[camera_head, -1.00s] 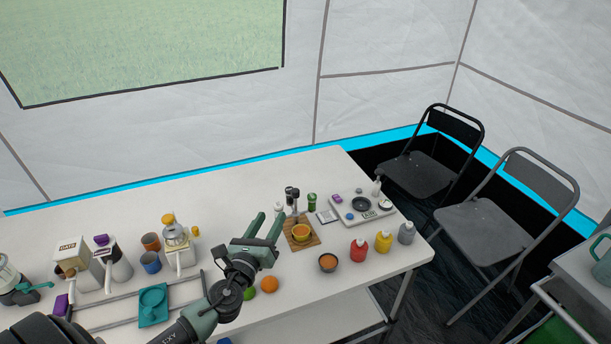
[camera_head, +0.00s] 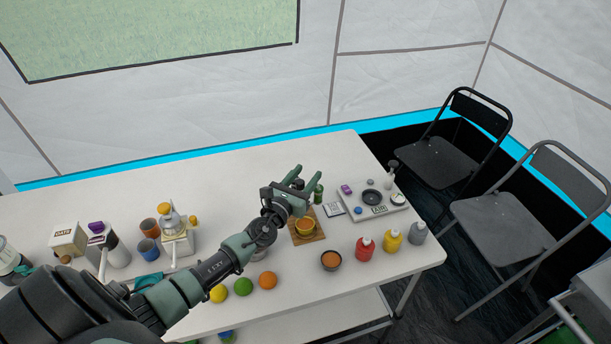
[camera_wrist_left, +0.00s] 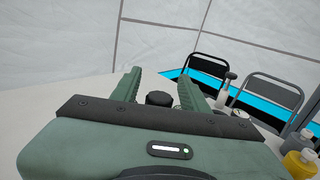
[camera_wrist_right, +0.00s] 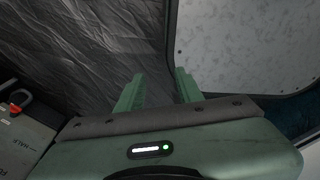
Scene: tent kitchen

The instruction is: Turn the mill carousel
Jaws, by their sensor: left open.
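My left gripper (camera_head: 308,174) is open above the table, with its two fingers pointing away towards the far right. In the left wrist view a round black knob (camera_wrist_left: 159,98) shows between the fingers; it looks like the top of a mill, and its lower part is hidden by the gripper. I cannot tell whether the fingers touch it. The carousel's base cannot be made out behind the gripper. My right gripper (camera_wrist_right: 159,88) is open and empty, away from the table, and not in the head view.
A scale-like tray (camera_head: 376,211) is to the right. Sauce bottles (camera_head: 392,240), a bowl (camera_head: 331,260) and fruit (camera_head: 243,286) line the front. The table's back is clear.

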